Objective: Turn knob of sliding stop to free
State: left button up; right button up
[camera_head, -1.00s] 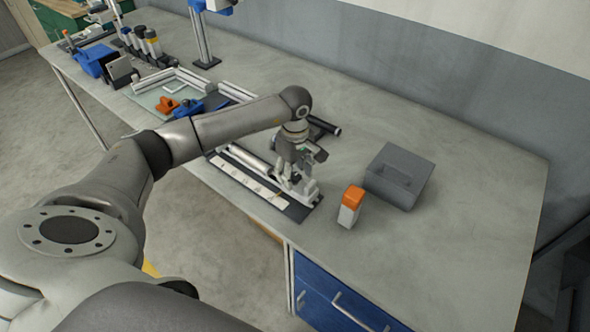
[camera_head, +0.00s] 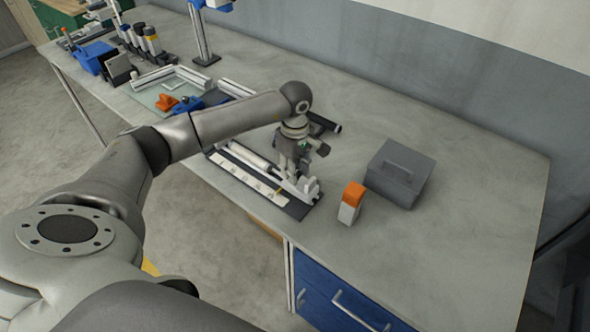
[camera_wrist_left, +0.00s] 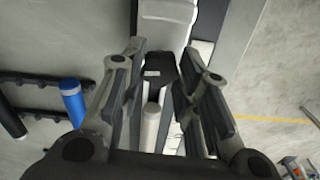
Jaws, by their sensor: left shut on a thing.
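The sliding stop (camera_head: 306,187), a light grey block, sits at the near right end of a long rail fixture (camera_head: 262,184) on the bench. In the left wrist view the stop (camera_wrist_left: 165,18) is at the top centre. My left gripper (camera_head: 289,174) points down over the stop. My right gripper is not in view.
A white bottle with an orange cap (camera_head: 350,203) and a grey box with a handle (camera_head: 398,173) stand right of the fixture. Blue and orange tools (camera_head: 180,103) lie left, beyond my arm.

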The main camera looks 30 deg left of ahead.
pick_arm(q)
jog(key=n+b, duration=0.2)
jog(key=n, duration=0.1)
jog(key=shift+f, duration=0.15)
jog(key=n+b, duration=0.2)
jog(key=n, duration=0.3)
jog(key=n+b, duration=0.1)
jog(key=n, duration=0.3)
jog(key=shift+b, duration=0.3)
jog(key=n+b, duration=0.1)
jog(key=n, duration=0.8)
jog(key=shift+r+n+b, duration=0.2)
jog(key=shift+n+b, duration=0.1)
jog(key=n, duration=0.9)
jog(key=shift+n, duration=1.9)
